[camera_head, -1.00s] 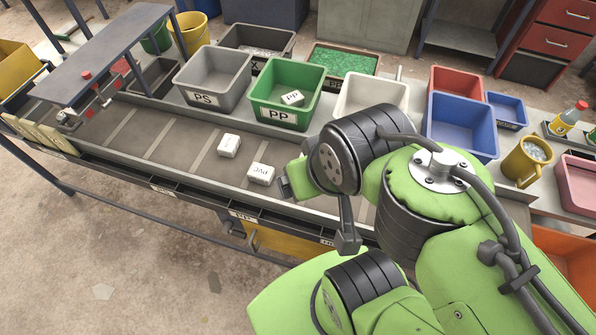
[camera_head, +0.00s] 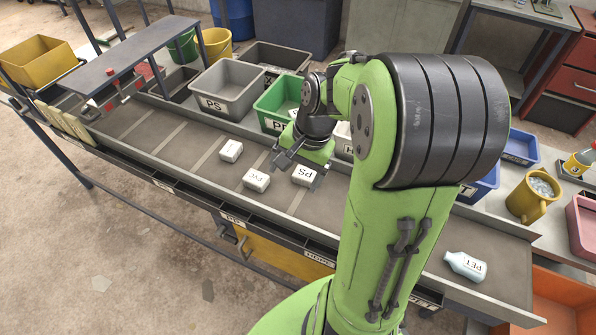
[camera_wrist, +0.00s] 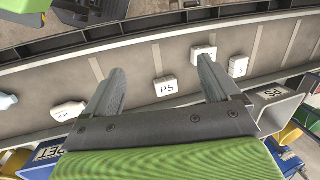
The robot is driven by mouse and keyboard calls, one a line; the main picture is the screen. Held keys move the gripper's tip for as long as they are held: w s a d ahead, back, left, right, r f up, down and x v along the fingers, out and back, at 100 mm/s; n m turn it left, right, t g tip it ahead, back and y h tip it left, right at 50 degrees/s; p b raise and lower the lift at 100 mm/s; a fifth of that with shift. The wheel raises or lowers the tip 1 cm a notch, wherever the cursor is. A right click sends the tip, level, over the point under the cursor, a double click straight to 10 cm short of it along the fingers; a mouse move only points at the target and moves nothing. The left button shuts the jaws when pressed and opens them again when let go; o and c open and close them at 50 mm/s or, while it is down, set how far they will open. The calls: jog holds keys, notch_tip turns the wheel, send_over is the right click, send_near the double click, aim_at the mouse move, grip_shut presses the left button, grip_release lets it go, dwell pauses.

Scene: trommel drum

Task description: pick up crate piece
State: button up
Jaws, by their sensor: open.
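No piece is marked as a crate piece. A white block marked PS (camera_head: 305,175) lies on the belt. In the wrist view the PS block (camera_wrist: 166,86) shows between the two fingers, below them and untouched. My gripper (camera_head: 301,170) is open and empty above the belt; its fingers (camera_wrist: 161,70) are spread wide in the wrist view. A white block marked PVC (camera_head: 256,180) lies left of the PS block. Another white block (camera_head: 230,151) lies farther left, its marking too small to read.
A pale blue PET bottle (camera_head: 466,266) lies at the belt's right end. A white bottle-like piece (camera_wrist: 69,110) shows in the wrist view. A grey PS bin (camera_head: 228,88) and a green bin (camera_head: 272,105), partly hidden by my arm, stand behind the belt. The belt's left part is clear.

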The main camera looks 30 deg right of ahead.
jog(key=w+d+f+m+t+y+b, duration=0.2)
jog(key=d+f+m+y, duration=0.2)
jog(key=d+f+m, duration=0.55)
jog(key=m+t+y+b, duration=0.1)
jog(key=m+t, duration=0.7)
jog(key=m, duration=0.1)
send_near(314, 176)
jog(key=b+x, duration=0.1)
jog(key=x, duration=1)
jog(key=shift+c, duration=0.3)
jog(key=c, duration=1)
notch_tip(314, 176, up, 10)
jog(key=shift+p, duration=0.8)
